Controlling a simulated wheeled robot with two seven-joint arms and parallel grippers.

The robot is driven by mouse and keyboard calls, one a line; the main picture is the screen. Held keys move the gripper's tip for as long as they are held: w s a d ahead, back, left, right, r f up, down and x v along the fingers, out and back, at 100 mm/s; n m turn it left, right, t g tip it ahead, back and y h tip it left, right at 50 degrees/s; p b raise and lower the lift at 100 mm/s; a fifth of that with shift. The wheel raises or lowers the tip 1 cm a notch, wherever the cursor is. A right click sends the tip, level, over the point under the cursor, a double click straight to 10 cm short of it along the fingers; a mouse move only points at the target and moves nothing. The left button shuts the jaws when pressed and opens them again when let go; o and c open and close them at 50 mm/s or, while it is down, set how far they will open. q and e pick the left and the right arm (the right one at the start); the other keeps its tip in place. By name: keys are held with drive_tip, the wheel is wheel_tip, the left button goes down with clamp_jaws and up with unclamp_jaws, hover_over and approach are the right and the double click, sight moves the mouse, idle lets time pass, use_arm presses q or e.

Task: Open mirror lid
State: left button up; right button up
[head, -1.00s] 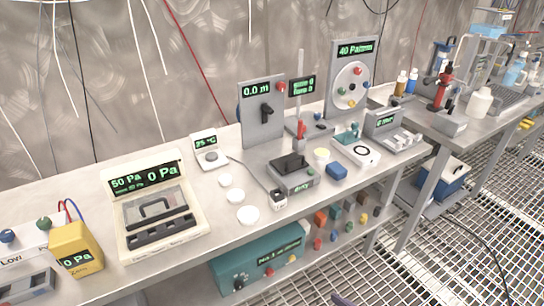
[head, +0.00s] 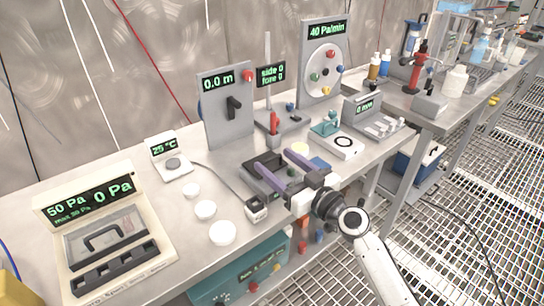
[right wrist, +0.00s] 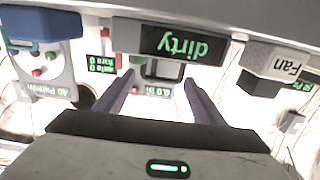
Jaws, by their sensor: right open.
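The grey device with a black lid (head: 268,164) stands near the bench's front edge in the head view. In the right wrist view its green "dirty" display (right wrist: 178,42) shows upside down, with a dark handle-like part (right wrist: 162,69) just below it. My right gripper (head: 273,159) reaches in from the front right, its two purple fingers spread over the device. In the right wrist view the open fingers (right wrist: 159,78) lie to either side of the dark part, with nothing held. The fingers hide part of the lid; contact cannot be told. The lid appears closed. My left gripper is out of view.
A black-and-white Fan block (head: 257,209) and white round dishes (head: 206,210) lie left of the device. An upright 0.0 m panel (head: 228,106) stands behind.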

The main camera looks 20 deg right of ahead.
sight(265, 158)
drive_tip(key=shift+x, duration=1.35)
